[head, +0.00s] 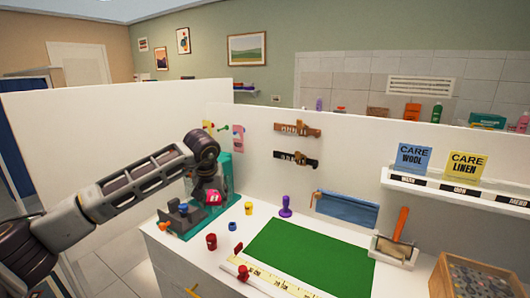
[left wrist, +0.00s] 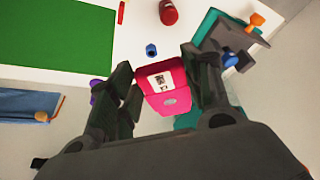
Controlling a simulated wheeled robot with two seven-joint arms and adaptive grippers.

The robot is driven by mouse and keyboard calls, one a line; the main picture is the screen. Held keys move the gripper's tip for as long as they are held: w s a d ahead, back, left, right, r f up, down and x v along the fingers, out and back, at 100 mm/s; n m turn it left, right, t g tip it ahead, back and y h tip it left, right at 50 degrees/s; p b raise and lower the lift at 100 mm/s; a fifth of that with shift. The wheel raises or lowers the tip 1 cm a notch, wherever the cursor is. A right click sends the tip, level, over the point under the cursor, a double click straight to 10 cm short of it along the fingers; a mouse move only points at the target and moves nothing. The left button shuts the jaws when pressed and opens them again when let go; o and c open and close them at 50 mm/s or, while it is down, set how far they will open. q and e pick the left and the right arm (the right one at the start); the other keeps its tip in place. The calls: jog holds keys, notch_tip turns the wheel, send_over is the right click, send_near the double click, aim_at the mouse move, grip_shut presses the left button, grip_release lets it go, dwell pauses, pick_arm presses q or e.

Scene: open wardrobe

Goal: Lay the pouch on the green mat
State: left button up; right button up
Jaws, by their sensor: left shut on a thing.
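The pouch (left wrist: 163,88) is pink-red with a white label, and it sits between the two fingers of my left gripper (left wrist: 160,72) in the left wrist view. In the head view the pouch (head: 213,198) shows small below my left gripper (head: 207,188), in front of a teal machine at the back left of the worktop. My left gripper is shut on the pouch. The green mat (head: 310,260) lies flat and bare on the white worktop, to the right of the gripper. Part of the mat (left wrist: 50,35) shows at the upper left of the left wrist view. My right gripper is not in view.
A teal sewing machine (head: 228,172), a red jar (head: 211,241), small spools and a purple stamp (head: 286,207) stand left of and behind the mat. A yellow ruler (head: 270,279) lies along its front.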

pick_arm(q)
jog(key=s+a+f, duration=0.2)
jog(key=s+f, duration=0.5)
jog(key=f, duration=0.3)
jog(key=s+a+f+m, duration=0.1)
jog(key=s+a+f, duration=0.2)
jog(key=s+f, duration=0.4)
notch_tip(320, 180, down, 4)
jog(key=shift+s+r, duration=0.25)
jog(key=shift+s, duration=0.15)
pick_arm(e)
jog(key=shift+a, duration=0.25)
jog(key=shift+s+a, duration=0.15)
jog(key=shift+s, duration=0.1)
